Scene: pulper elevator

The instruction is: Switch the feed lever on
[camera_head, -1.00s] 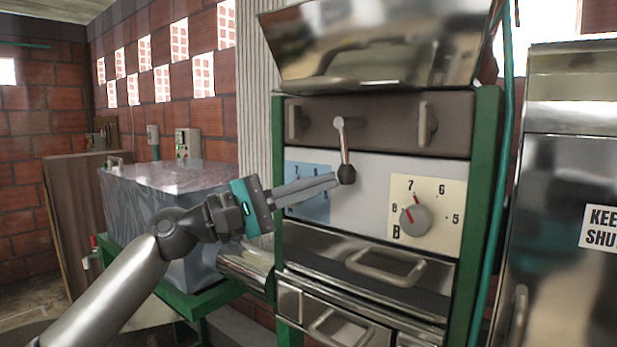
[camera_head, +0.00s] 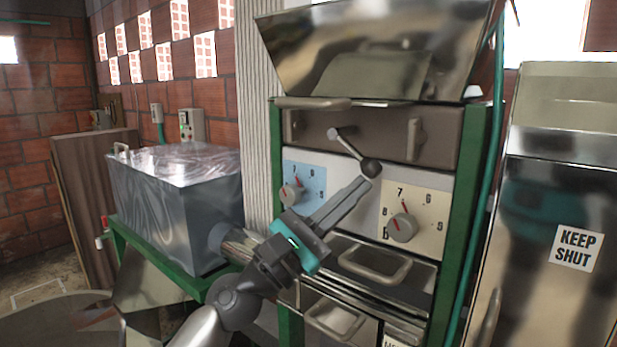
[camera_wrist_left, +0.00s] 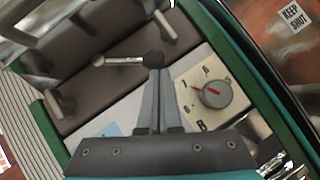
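The feed lever (camera_head: 352,150) is a metal rod with a dark round knob (camera_head: 371,168), on the brown upper panel of the machine. It slants down to the right from its pivot. My left gripper (camera_head: 362,184) reaches up from below, with its fingers close together and their tips right at the knob. In the left wrist view the lever (camera_wrist_left: 120,61) lies nearly level, and its knob sits at the tips of the closed fingers (camera_wrist_left: 156,78). The fingers seem to press against the knob rather than grip around it; exact contact is hard to tell. My right gripper is not in view.
A cream dial panel (camera_head: 428,206) is right of the fingers, and a blue dial panel (camera_head: 308,178) is left. A drawer handle (camera_head: 375,264) juts out below.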

